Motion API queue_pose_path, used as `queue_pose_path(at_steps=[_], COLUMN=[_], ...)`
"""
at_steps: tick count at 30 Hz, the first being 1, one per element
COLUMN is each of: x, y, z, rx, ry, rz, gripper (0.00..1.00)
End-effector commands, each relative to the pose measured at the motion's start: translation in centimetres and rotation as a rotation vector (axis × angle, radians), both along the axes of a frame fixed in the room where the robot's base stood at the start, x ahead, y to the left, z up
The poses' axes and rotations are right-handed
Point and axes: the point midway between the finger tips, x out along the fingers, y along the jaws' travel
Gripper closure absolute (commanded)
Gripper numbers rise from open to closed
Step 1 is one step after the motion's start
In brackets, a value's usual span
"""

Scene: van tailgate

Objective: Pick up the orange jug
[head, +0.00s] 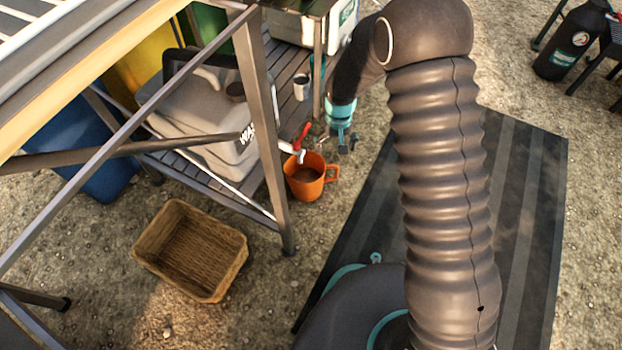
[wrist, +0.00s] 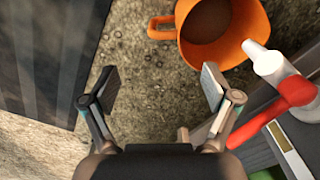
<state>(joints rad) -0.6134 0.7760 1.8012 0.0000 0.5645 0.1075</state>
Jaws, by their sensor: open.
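The orange jug (head: 309,180) stands on the gravel under the red-handled tap of a grey water container, beside the rack leg. In the wrist view the orange jug (wrist: 252,22) is at the top right, partly cut off by the frame edge, with its handle pointing left and brown inside. My gripper (head: 347,145) is just behind and to the right of the jug. Its two fingers are spread and empty in the wrist view (wrist: 158,82), with bare gravel between them. The jug lies beyond the right fingertip, apart from it.
The tap (wrist: 275,70) and its red lever (wrist: 295,92) are close to my right finger. The grey water container (head: 205,115) sits on a slatted shelf behind the metal rack leg (head: 265,130). A wicker basket (head: 190,250) stands at lower left. A dark striped mat (head: 525,200) lies right.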

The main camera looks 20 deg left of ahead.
Motion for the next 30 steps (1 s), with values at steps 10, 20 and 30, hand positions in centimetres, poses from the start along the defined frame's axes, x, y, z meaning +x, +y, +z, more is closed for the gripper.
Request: queue_pose_path(at_steps=[10,20,30], x=[-0.1,-0.5,-0.8], y=[0.0,0.2,0.5], z=[-5.3,-7.4,-10.9], rx=[0.0,0.0,0.0], ry=[0.0,0.001,0.0], rz=[0.0,0.001,-0.001], gripper=[0.13,0.13,0.13])
